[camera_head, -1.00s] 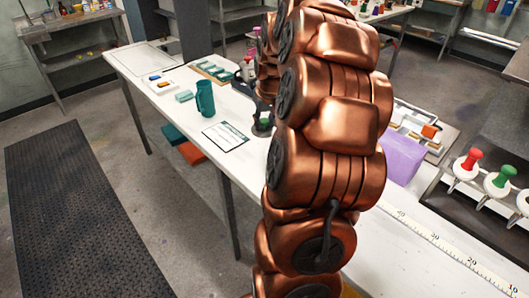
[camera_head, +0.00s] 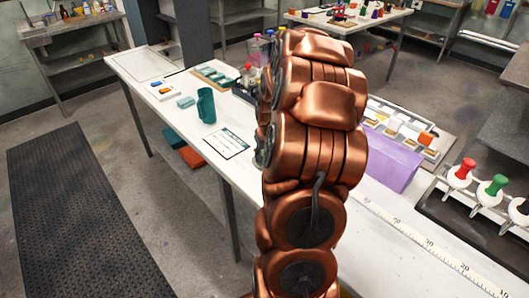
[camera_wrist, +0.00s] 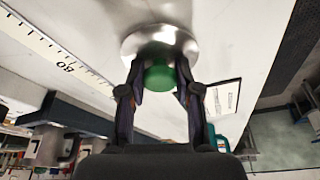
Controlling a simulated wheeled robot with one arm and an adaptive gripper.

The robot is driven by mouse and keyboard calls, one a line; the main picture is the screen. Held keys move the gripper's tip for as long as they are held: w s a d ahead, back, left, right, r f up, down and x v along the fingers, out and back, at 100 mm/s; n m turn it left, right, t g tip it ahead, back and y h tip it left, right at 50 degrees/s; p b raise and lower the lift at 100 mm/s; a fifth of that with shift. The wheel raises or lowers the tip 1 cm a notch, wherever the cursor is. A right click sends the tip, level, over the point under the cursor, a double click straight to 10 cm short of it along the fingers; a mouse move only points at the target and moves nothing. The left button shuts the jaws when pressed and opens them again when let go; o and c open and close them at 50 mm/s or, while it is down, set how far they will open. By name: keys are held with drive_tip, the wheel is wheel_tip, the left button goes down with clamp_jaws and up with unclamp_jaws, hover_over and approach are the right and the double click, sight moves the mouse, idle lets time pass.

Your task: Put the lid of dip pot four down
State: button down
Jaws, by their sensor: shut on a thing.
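In the wrist view my gripper (camera_wrist: 160,92) is shut on the green knob (camera_wrist: 159,76) of a round, shiny silver lid (camera_wrist: 150,38). The lid shows against the white tabletop (camera_wrist: 90,20); I cannot tell whether it touches the top or hangs above it. No pot number is readable on the lid. In the head view my copper arm hides the gripper and the held lid. At the right edge of that view, a rack holds pots with a red knob (camera_head: 461,171) and a green knob (camera_head: 491,186), and a further pale lid (camera_head: 522,201) partly cut off.
A long ruler (camera_head: 432,245) lies along the table's right part. A purple box (camera_head: 390,165) stands right of my arm, with a tray of blocks (camera_head: 405,125) behind it. A teal jug (camera_head: 206,105) and a printed card (camera_head: 229,142) are left of the arm.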

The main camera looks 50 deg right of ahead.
drive_tip(key=shift+f, duration=0.1)
drive_tip(key=shift+f, duration=0.15)
drive_tip(key=c, duration=0.8)
unclamp_jaws()
drive_tip(key=shift+r, duration=0.2)
